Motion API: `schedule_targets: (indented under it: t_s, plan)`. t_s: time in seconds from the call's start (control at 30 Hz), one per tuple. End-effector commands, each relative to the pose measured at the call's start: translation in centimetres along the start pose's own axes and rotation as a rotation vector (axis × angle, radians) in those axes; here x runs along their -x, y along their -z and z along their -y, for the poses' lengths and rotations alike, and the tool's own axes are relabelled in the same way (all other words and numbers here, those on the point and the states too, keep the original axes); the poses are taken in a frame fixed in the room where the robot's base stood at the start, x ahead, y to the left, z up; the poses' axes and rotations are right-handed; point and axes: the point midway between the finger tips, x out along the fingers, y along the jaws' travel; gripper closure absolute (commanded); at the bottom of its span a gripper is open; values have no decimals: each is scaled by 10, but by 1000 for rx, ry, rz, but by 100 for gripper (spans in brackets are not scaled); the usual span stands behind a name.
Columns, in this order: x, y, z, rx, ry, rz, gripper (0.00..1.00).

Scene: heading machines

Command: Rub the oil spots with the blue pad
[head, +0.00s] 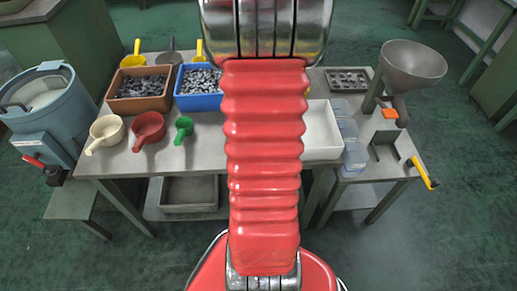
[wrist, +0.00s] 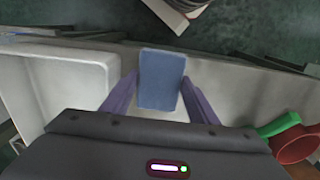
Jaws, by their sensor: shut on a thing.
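The blue pad (wrist: 161,80) is a flat block held between the two fingers of my gripper (wrist: 159,77) in the wrist view. My gripper is shut on it, with one finger along each side. The pad is over the grey table top (wrist: 222,85), beside the white tray (wrist: 112,70); I cannot tell whether it touches the table. No oil spots can be made out in either view. In the head view my red arm covers the middle of the table and hides the gripper and pad.
A green scoop (wrist: 278,124) and a red scoop (wrist: 297,146) lie to the right in the wrist view. Brown (head: 140,103) and blue (head: 199,103) bins of metal parts stand at the back left. A metal funnel (head: 412,65) stands at the right.

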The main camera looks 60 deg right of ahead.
Motion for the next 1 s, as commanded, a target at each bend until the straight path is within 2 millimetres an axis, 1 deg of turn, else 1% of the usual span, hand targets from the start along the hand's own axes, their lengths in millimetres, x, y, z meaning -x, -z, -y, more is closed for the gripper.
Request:
schedule_targets:
  t_s: [0.2,0.37,0.83,0.93,1.0]
  plan:
    - [21,1,3,8,0,-3,70]
    - [32,1,4,12,0,-3,70]
    - [36,2,5,11,0,1,70]
    - [41,8,9,16,0,4,70]
    - [46,17,19,36,0,3,70]
